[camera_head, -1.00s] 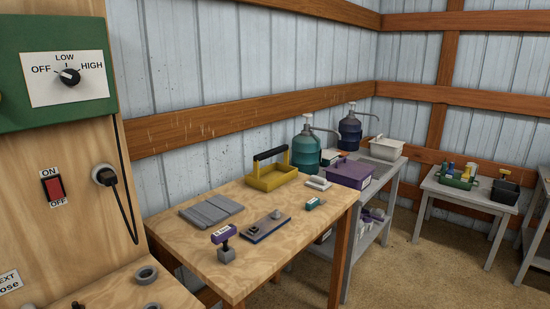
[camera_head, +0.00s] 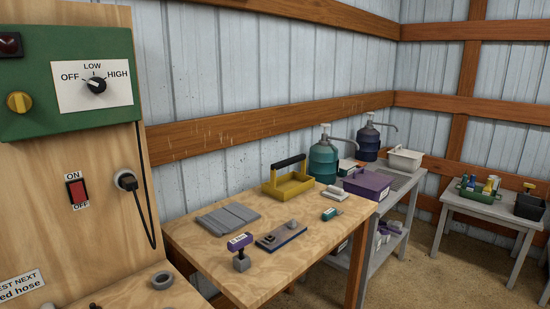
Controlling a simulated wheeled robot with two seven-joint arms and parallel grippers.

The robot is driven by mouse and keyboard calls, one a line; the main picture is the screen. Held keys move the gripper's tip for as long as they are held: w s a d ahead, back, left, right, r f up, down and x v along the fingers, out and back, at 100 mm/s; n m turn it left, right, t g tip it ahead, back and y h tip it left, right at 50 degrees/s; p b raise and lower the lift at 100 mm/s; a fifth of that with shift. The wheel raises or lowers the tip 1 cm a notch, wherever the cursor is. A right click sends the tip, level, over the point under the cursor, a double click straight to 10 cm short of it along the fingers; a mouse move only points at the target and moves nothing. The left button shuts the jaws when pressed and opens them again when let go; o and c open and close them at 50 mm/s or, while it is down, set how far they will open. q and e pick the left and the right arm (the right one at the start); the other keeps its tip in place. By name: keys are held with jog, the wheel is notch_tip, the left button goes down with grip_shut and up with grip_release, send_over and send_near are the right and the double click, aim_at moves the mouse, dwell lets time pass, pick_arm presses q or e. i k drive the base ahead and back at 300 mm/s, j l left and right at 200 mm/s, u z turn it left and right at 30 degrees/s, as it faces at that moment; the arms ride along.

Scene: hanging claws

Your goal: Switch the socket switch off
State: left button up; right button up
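The socket switch (camera_head: 77,190) is a red rocker in a dark frame on the wooden panel at the left. A label ON sits above it and a label OFF below it. Which way the rocker is tipped is too small to tell. Neither of my grippers shows in the head view.
A green control box (camera_head: 50,125) with a LOW/HIGH dial (camera_head: 96,85) and a yellow knob (camera_head: 19,102) is above the switch. A wooden table (camera_head: 205,255) with a yellow tool caddy (camera_head: 288,187) stands to the right. The panel around the switch is unobstructed.

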aim_at(77, 191)
jog(key=u, duration=1.65)
